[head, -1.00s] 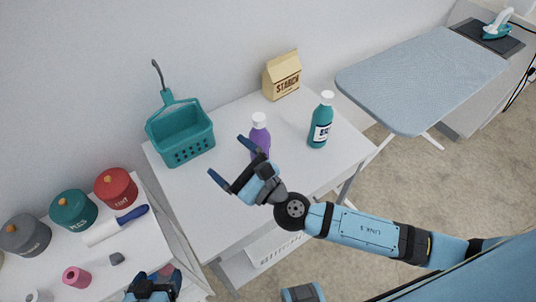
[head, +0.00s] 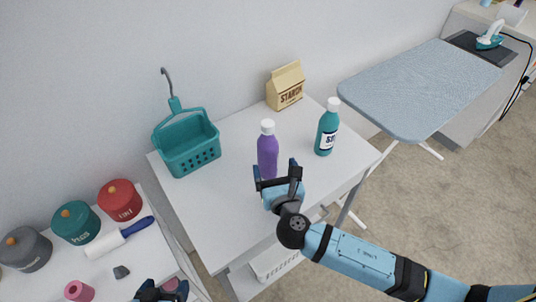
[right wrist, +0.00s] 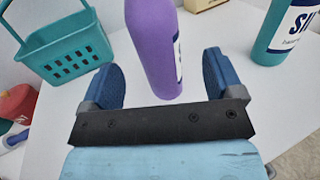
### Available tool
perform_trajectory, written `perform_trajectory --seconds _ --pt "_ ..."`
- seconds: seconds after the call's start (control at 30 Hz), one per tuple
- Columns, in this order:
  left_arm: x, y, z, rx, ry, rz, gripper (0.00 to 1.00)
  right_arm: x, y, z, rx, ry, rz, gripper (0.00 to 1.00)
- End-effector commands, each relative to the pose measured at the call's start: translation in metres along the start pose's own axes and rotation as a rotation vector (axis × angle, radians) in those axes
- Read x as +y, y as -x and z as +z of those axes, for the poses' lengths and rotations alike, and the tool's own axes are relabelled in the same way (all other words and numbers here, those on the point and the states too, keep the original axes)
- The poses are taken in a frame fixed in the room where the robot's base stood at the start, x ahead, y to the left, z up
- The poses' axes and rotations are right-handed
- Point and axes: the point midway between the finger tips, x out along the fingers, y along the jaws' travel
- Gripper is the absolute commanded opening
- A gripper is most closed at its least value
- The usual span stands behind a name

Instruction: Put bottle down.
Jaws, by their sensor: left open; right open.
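A purple bottle with a white cap (head: 267,152) stands upright on the white table (head: 215,215). A teal bottle with a white cap (head: 327,130) stands upright to its right. My right gripper (head: 277,177) is open and empty, just in front of the purple bottle. In the right wrist view the purple bottle (right wrist: 157,45) stands beyond the gap between the open fingers (right wrist: 160,85); whether they touch it I cannot tell. My left gripper (head: 160,291) is at the bottom edge, only partly in view, and holds nothing visible.
A teal basket (head: 188,145) stands at the table's back left. A starch carton (head: 285,86) is at the back. An ironing board (head: 420,90) is at the right. A lower left surface holds several lidded pots and a lint roller (head: 118,238). The table's front left is clear.

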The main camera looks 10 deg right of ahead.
Motion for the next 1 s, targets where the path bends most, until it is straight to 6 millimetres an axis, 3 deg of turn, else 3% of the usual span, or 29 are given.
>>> perform_trajectory --seconds 0.23,0.5,0.8,1.0 --pt "0.0 -0.001 0.004 -0.006 -0.002 0.0 0.84 0.002 -0.02 0.001 -0.002 -0.001 0.0 0.86" --pt "-0.001 -0.001 0.006 -0.008 -0.006 0.001 0.84 0.004 -0.057 -0.001 -0.001 0.001 0.001 0.86" --pt "-0.001 0.0 0.003 -0.002 -0.006 0.001 0.84 0.005 -0.062 -0.001 0.0 0.0 0.002 0.86" --pt "0.0 0.0 0.002 -0.001 -0.005 0.001 0.84 0.004 -0.062 -0.001 0.0 0.0 0.002 0.4"
